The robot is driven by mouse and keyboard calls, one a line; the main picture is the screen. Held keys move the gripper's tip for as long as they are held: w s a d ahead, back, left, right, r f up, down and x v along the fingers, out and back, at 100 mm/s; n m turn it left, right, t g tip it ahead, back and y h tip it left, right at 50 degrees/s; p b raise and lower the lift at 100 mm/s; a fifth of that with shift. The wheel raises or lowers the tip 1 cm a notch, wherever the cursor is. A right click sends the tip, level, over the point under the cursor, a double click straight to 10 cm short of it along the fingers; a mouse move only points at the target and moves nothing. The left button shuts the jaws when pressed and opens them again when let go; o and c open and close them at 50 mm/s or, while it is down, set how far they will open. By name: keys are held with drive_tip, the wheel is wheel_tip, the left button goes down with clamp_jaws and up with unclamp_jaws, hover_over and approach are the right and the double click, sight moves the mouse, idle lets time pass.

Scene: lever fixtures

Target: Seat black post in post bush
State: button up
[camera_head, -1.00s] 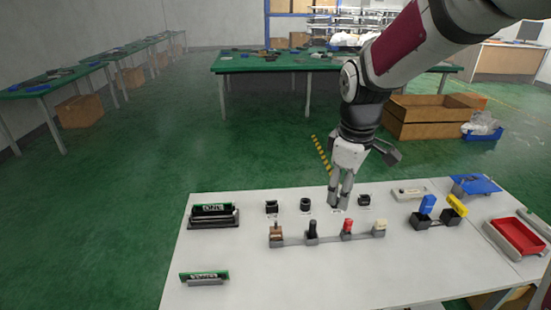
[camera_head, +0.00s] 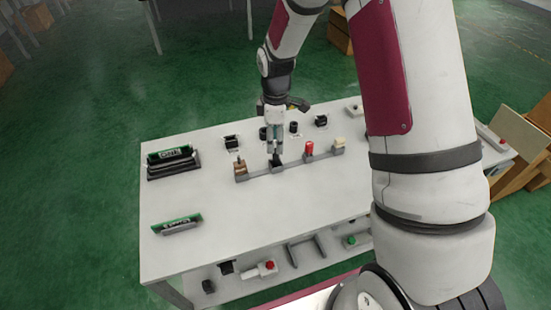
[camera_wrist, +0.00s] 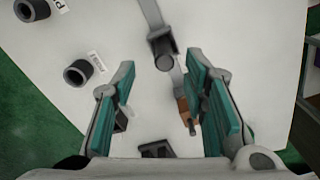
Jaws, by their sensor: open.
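The black post (camera_head: 277,160) stands upright in the second seat from the left of a grey rack (camera_head: 292,163). My gripper (camera_head: 276,150) points down over it, open. In the wrist view the post (camera_wrist: 163,58) shows end-on, a little ahead of the space between my open fingers (camera_wrist: 160,82); they do not grip it. A round black bush (camera_wrist: 80,72) with an open bore and a label that seems to read "POST" lies left of the left finger. In the head view it seems to be the dark ring (camera_head: 263,133) behind my gripper, partly hidden.
The rack also holds a copper-brown piece (camera_head: 240,168), a red piece (camera_head: 309,147) and a cream piece (camera_head: 339,142). Another round bush (camera_head: 294,127) and square black fixtures (camera_head: 232,142) stand behind. Green boards (camera_head: 181,223) are at left.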

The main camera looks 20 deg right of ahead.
sight(275, 150)
drive_tip(key=shift+s+a+f+p, duration=0.1)
drive_tip(key=shift+f+p, duration=0.15)
drive_tip(key=shift+f, duration=1.2)
drive_tip(key=shift+s+f+p, duration=0.1)
drive_tip(key=shift+f+p, duration=0.15)
drive_tip(key=shift+f, duration=1.2)
drive_tip(key=shift+c, duration=0.5)
clamp_jaws()
